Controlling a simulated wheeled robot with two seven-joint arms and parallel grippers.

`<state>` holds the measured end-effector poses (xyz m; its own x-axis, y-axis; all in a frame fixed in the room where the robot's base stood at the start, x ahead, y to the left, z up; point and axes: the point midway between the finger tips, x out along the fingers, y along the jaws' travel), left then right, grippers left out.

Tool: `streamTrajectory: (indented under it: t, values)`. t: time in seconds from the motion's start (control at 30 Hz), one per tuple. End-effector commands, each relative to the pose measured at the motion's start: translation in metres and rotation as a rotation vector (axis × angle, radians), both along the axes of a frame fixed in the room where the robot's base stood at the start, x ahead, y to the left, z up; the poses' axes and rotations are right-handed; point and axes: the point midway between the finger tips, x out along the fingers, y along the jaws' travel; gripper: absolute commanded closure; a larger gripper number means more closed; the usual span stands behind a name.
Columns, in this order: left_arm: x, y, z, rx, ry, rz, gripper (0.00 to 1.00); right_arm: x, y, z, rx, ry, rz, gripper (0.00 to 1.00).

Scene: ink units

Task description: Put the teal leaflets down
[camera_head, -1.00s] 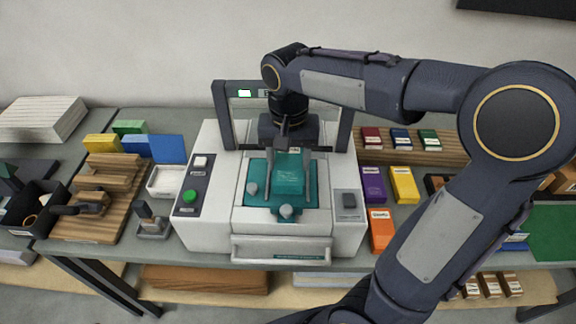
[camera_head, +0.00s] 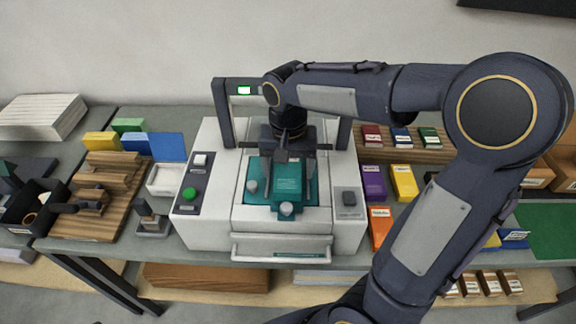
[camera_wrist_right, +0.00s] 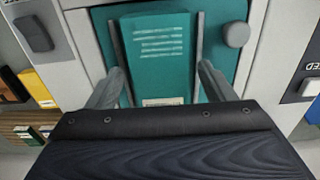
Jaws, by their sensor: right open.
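The teal leaflets (camera_head: 288,182), a small block with pale print lines, lie on the teal bed (camera_head: 257,197) of the white machine; they also show in the right wrist view (camera_wrist_right: 160,48). My right gripper (camera_head: 288,170) hangs over their rear part with one finger on each side. In the right wrist view its fingers (camera_wrist_right: 161,84) are spread, with gaps to the leaflets' sides. It is open and holds nothing. Part of the leaflets' rear end is hidden by the gripper. My left gripper is not in view.
The machine's dark frame (camera_head: 222,115) stands around my right wrist. Purple (camera_head: 374,183) and yellow (camera_head: 404,183) boxes stand right of the machine. A white tray (camera_head: 163,183) and wooden board (camera_head: 100,225) lie left.

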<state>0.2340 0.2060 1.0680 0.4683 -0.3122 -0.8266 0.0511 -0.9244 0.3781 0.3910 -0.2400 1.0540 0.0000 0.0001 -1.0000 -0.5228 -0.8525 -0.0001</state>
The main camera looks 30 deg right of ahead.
Motion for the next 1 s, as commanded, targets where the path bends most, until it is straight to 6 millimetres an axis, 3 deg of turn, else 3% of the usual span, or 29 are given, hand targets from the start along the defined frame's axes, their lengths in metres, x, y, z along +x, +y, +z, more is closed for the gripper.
streamTrajectory:
  t: [0.27, 0.7, 0.9, 1.0]
  values:
    - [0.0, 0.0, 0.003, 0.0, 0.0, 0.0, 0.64, 0.001, 0.0, 0.014, 0.0, -0.004, 0.0, 0.24]
    - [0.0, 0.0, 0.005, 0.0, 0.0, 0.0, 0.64, 0.001, 0.0, 0.102, 0.0, -0.004, 0.0, 0.24]
    - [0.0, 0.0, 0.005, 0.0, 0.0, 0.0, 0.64, -0.001, 0.0, 0.121, 0.003, -0.004, 0.003, 0.24]
    - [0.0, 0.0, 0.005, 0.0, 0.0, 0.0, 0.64, -0.014, -0.003, 0.12, 0.035, -0.029, 0.033, 0.24]
